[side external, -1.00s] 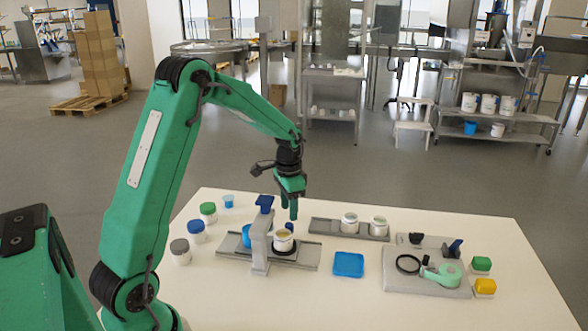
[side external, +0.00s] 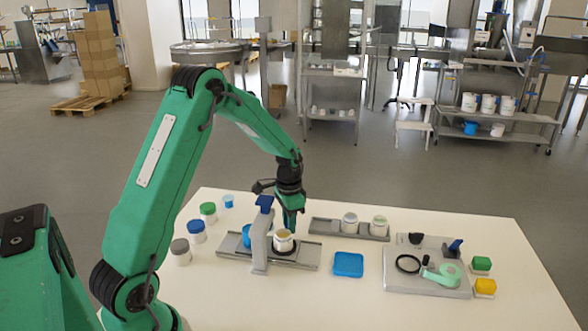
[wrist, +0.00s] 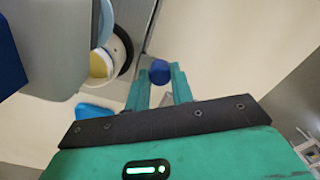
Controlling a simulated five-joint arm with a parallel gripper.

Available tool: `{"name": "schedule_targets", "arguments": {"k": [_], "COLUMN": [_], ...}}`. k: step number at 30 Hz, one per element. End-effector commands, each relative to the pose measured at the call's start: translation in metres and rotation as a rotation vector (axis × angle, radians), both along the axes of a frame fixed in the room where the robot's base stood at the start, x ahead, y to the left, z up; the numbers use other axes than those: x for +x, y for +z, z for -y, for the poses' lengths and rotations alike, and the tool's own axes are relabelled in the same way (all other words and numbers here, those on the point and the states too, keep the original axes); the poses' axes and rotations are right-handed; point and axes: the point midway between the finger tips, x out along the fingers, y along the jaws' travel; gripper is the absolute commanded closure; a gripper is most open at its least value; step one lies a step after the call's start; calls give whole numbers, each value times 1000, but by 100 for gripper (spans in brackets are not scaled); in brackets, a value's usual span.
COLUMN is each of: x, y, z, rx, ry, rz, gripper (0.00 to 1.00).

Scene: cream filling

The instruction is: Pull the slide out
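The slide is a grey rail (side external: 305,262) with a dark round seat that holds a white jar (side external: 284,241). The jar stands beside the grey filling post (side external: 260,246) with its blue top lever (side external: 264,204). In the wrist view the jar (wrist: 100,64) shows a yellowish inside, and a round blue knob (wrist: 159,72) sits on the rail's side. My gripper (side external: 290,226) is lowered just behind the jar. In the wrist view my gripper (wrist: 160,80) has its two fingers apart, with the knob in the gap near their tips. Contact is not clear.
A second rail (side external: 322,227) with two jars stands behind right. A blue tray (side external: 348,265) lies to the right, then a grey board (side external: 425,288) with a tape roll. Several lidded jars (side external: 197,231) stand at left. The table front is clear.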

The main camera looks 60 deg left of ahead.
Motion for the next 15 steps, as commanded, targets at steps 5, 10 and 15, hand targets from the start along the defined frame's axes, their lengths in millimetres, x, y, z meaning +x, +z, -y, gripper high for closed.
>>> {"name": "schedule_targets", "arguments": {"k": [5, 10, 15], "x": [0, 6, 24], "y": [0, 0, 0], "z": [0, 6, 23], "rx": [0, 0, 0], "ry": [0, -3, -4], "rz": [0, 0, 1], "gripper": [100, 100, 100]}}
